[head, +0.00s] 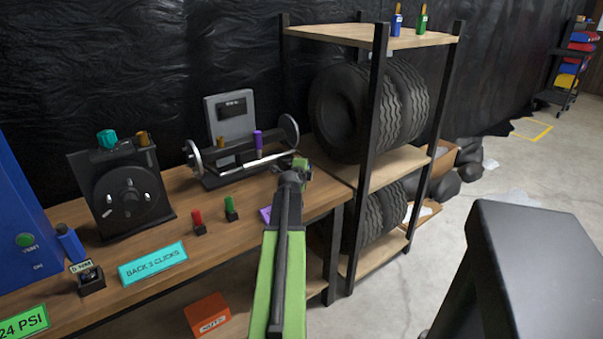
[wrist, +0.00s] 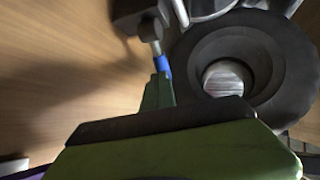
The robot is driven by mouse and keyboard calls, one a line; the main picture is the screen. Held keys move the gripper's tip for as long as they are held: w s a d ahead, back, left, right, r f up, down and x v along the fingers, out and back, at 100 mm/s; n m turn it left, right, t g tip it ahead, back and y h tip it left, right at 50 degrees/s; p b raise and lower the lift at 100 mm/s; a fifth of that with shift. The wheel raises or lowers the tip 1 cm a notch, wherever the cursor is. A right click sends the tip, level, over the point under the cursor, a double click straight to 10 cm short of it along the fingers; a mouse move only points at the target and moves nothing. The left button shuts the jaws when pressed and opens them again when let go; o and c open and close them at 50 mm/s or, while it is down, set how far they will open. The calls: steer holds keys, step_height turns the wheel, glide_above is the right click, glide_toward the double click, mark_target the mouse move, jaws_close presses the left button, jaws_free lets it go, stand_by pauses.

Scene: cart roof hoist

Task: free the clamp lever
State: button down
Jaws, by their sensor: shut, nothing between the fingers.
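A balancing stand (head: 245,160) with a metal shaft and a disc at each end stands at the back of the workbench. A purple-gripped lever (head: 258,140) stands upright on it; I cannot tell if this is the clamp lever. My gripper (head: 300,165) is shut and empty, by the stand's right end. In the wrist view a green finger (wrist: 157,95) lies close to a small grey rod with a blue part (wrist: 163,66); I cannot tell whether they touch. A dark disc with a metal hub (wrist: 226,78) is right of the finger. The second finger is hidden.
The wooden workbench (head: 185,205) also carries a black dial unit (head: 125,190), red (head: 198,222) and green (head: 231,208) pegs and a "BACK 3 CLICKS" sign (head: 153,263). A tyre rack (head: 378,175) stands close right of my gripper. Open floor (head: 430,240) lies beyond.

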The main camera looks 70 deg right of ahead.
steer(key=shift+s+d, duration=0.2)
steer(key=shift+d, duration=0.9)
steer(key=s+a+r+p, duration=0.1)
steer(key=a, duration=0.1)
steer(key=s+a+r+p, duration=0.1)
steer(key=s+a, duration=0.1)
steer(key=a, duration=0.1)
steer(key=s+a+r+p, duration=0.1)
steer(key=s+a, duration=0.1)
steer(key=shift+s+a+r+p, duration=0.2)
steer(key=shift+a+r+p, duration=0.1)
steer(key=shift+p, duration=0.05)
